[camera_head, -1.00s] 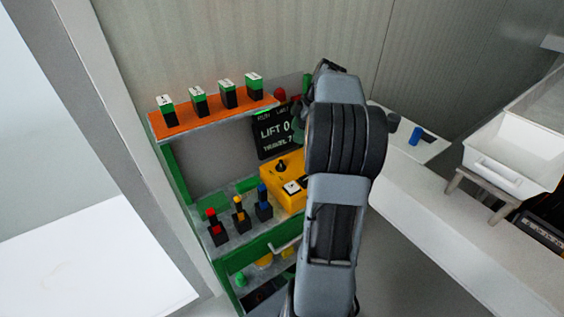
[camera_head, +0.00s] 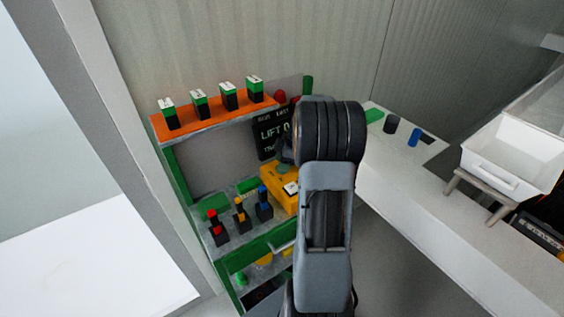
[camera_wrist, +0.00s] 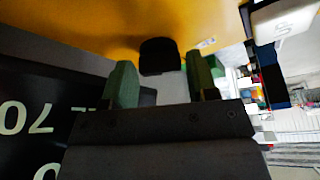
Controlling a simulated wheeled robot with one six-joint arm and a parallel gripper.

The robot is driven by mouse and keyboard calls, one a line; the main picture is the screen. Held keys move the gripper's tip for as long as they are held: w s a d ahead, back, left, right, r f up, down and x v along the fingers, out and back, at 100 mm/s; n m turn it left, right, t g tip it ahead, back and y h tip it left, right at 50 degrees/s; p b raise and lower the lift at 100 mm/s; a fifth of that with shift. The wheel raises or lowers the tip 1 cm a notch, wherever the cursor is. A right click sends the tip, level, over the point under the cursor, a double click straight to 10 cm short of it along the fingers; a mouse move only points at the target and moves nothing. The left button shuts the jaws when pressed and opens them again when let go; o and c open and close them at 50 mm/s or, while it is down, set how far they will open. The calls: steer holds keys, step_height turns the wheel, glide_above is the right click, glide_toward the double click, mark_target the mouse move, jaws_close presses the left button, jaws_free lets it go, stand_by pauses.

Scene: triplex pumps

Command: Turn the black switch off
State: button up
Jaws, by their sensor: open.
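The black switch (camera_wrist: 160,54) sits on the yellow box (camera_wrist: 95,22) in the wrist view. My gripper (camera_wrist: 161,82) is open, with its two green fingers on either side of the switch's line, and the switch shows in the gap just beyond the fingertips. I cannot tell whether the fingers touch it. In the head view the yellow box (camera_head: 273,186) is partly covered by my arm, and the switch is hidden behind my gripper.
A white rocker (camera_head: 291,188) is on the same box. A dark display (camera_head: 268,133) stands behind it. Red, yellow and blue levers (camera_head: 240,215) stand to the left, below an orange shelf (camera_head: 210,124) with several green-and-black blocks. A white counter (camera_head: 400,165) lies right.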

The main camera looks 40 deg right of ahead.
steer(key=c, duration=0.6)
steer(key=shift+c, duration=0.2)
steer(key=shift+f+m+b, duration=0.15)
steer(key=shift+m+b, duration=0.25)
steer(key=shift+b, duration=0.15)
steer(key=shift+m+t+b, duration=0.3)
steer(key=shift+m+b, duration=0.3)
steer(key=shift+b, duration=0.2)
steer(key=m+t+h+b, duration=0.1)
steer(key=m+b, duration=0.2)
steer(key=shift+m, duration=0.3)
steer(key=m+h+b, duration=0.1)
steer(key=m, duration=0.2)
steer(key=shift+a+h+b, duration=0.1)
steer(key=shift+h+b, duration=0.2)
steer(key=shift+r+m+t+h, duration=0.15)
steer(key=shift+m+h, duration=0.15)
steer(key=shift+m, duration=0.5)
steer(key=shift+r+m+t+h, duration=0.15)
steer(key=shift+m+h, duration=0.15)
steer(key=shift+m, duration=0.5)
steer(key=shift+f, duration=0.1)
